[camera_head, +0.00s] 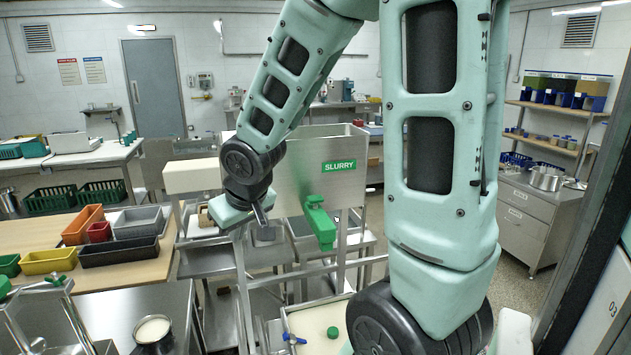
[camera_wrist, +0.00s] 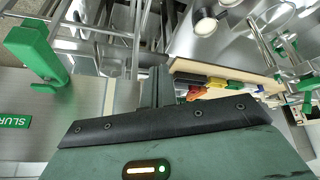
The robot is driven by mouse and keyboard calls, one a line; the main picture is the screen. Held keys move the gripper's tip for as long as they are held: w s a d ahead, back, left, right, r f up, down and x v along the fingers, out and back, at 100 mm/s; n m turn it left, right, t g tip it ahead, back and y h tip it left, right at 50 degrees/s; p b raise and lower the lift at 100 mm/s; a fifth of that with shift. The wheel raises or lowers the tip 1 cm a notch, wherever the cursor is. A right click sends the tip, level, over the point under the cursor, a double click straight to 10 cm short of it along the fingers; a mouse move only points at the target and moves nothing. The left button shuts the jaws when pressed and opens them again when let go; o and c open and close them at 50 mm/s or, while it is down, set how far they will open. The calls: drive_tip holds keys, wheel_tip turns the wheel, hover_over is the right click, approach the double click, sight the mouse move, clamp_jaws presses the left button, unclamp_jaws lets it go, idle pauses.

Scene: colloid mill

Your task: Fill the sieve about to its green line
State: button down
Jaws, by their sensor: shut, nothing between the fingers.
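The slurry tank (camera_head: 342,150) is a grey metal box with a green SLURRY label, behind my arm in the head view. A green outlet (camera_head: 318,222) hangs from its front; it also shows at the upper left of the wrist view (camera_wrist: 38,52). My gripper (camera_head: 262,216) is left of the outlet and apart from it. Its fingers are together and empty in the wrist view (camera_wrist: 156,86). I cannot make out the sieve or its green line; my arm hides part of the area.
A metal frame (camera_head: 343,245) stands below the tank. A metal pot with pale contents (camera_head: 153,330) stands on the left steel counter (camera_head: 110,305). Several bins, including a black one (camera_head: 120,252), sit on a wooden table. A blue handle (camera_head: 292,339) is at bottom centre.

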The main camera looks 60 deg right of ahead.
drive_tip(key=s+d+r+m+h+p, duration=0.1)
drive_tip(key=d+r+m, duration=0.1)
drive_tip(key=d, duration=0.6)
drive_tip(key=s+d+r+m+h+p, duration=0.1)
drive_tip(key=s+d+r+m+p, duration=0.1)
drive_tip(key=d, duration=0.6)
drive_tip(key=s+d+r+m+t+h+p, duration=0.1)
drive_tip(key=d+r, duration=0.3)
drive_tip(key=d, duration=0.4)
drive_tip(key=shift+s+d+r+m+h+p, duration=0.15)
drive_tip(key=shift+s+r+m+h+p, duration=0.2)
drive_tip(key=shift+s+m+h+p, duration=0.2)
drive_tip(key=shift+f, duration=0.1)
drive_tip(key=b, duration=0.7)
hover_over(314, 196)
drive_tip(key=s+a, duration=0.2)
wheel_tip(314, 196, down, 7)
wheel_tip(314, 196, down, 3)
drive_tip(key=shift+d+r+b, duration=0.1)
drive_tip(key=shift+r+b, duration=0.1)
drive_tip(key=shift+b, duration=0.3)
drive_tip(key=shift+f, duration=0.7)
